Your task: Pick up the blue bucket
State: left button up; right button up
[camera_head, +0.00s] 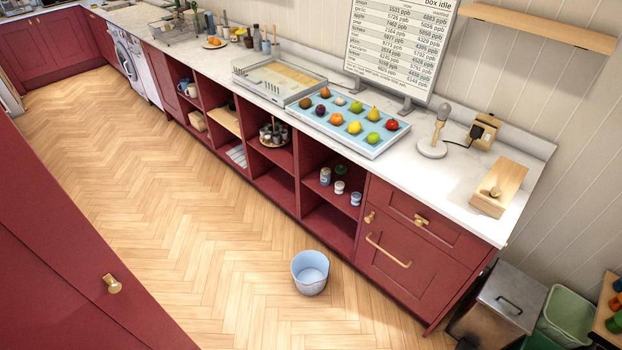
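A light blue bucket (310,273) stands upright on the wooden floor, in the lower middle of the head view. Its open top faces up, and it looks empty inside. It is a short way in front of the red cabinet row, apart from the cabinet fronts. Neither of my grippers shows in this view.
The herringbone floor (170,210) is clear left of the bucket. Red cabinets (415,255) under a white counter run along the right. Another red cabinet (60,260) with a brass knob fills the lower left. A bin (500,305) and a green container (568,315) stand lower right.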

aim_at(309, 258)
jog(key=i+z, duration=0.45)
jog(key=i, duration=0.7)
jog(key=i+j+z, duration=0.3)
jog(key=i+j, duration=0.2)
jog(key=j, duration=0.15)
jog(key=i+j+z, duration=0.2)
jog(key=j, duration=0.15)
jog(key=i+j+z, duration=0.15)
jog(key=j, duration=0.2)
jog(key=i+j+z, duration=0.15)
jog(key=j, duration=0.25)
jog(key=i+j+z, duration=0.15)
jog(key=j, duration=0.3)
jog(key=j+z, duration=0.15)
jog(key=j, duration=0.35)
jog(key=k, duration=0.05)
